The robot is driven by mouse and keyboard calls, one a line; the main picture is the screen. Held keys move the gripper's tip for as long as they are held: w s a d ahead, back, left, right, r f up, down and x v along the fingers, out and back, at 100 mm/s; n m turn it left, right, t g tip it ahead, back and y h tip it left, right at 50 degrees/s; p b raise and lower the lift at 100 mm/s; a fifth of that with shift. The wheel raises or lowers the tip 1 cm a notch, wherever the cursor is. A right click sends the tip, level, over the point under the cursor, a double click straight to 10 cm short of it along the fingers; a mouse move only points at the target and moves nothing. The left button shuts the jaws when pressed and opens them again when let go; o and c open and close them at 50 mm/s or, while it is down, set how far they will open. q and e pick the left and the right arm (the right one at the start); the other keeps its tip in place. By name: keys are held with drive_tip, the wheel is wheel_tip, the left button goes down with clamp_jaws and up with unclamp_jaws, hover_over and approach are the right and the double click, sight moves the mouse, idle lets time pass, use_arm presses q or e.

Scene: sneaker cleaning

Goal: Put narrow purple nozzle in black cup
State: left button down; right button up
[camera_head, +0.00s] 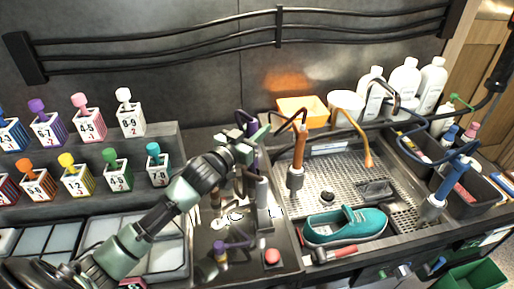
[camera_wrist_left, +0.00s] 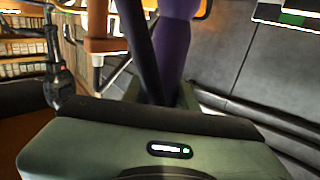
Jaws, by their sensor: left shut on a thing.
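My left gripper (camera_head: 246,150) is raised above the left part of the work station, beside the wash tray. It is shut on a long purple piece, which looks like the narrow purple nozzle. In the left wrist view the purple nozzle (camera_wrist_left: 177,45) stands up from between the fingers, close to the camera. I cannot pick out the black cup for certain; the arm and upright fittings crowd the area below the gripper. My right gripper is not in view.
A teal sneaker (camera_head: 345,225) lies on the perforated metal tray (camera_head: 340,165). Hanging orange (camera_head: 299,155) and blue (camera_head: 434,205) tools stand on either side. A second purple-topped item (camera_head: 235,244) and a red button (camera_head: 272,256) are at the front. White bottles (camera_head: 405,78) stand behind.

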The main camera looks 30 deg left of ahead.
use_arm(q)
wheel_tip(320, 180, down, 8)
drive_tip(key=shift+r+p, duration=0.25)
drive_tip(key=shift+p, duration=0.05)
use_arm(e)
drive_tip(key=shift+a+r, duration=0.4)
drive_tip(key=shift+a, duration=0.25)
use_arm(q)
drive_tip(key=c, duration=1.1)
unclamp_jaws()
drive_tip(key=shift+f, duration=0.15)
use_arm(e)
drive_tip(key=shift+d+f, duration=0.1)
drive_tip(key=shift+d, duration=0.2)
